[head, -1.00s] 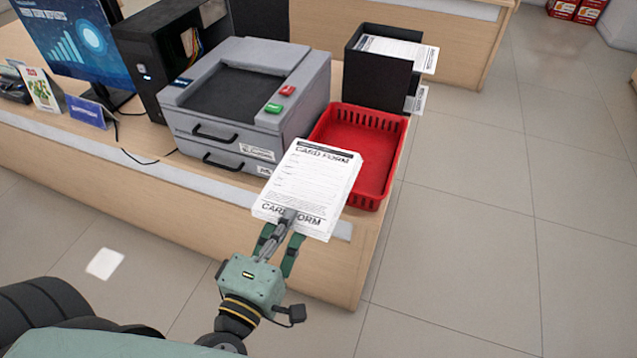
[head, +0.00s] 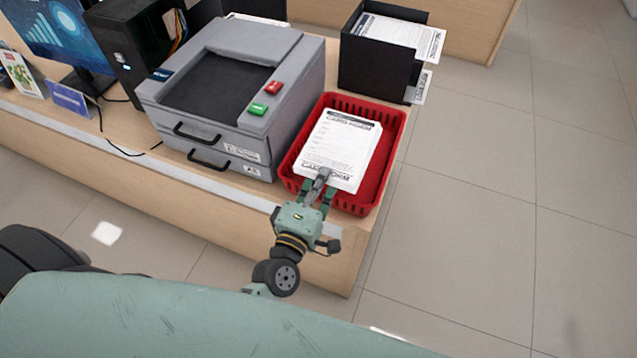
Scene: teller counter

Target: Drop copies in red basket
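A stack of white card form copies (head: 340,147) is over the red basket (head: 377,192), inside its outline as seen from above. I cannot tell whether the stack touches the basket floor. My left gripper (head: 321,180) is shut on the near edge of the stack, at the basket's front rim. The stack hides much of the basket floor; bare red shows along the right side. My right gripper is not in view.
A grey copier (head: 235,95) with red and green buttons stands just left of the basket. A black paper holder (head: 375,70) with forms is behind it. A sign (head: 68,98) and a monitor stand further left. Open floor lies right of the counter.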

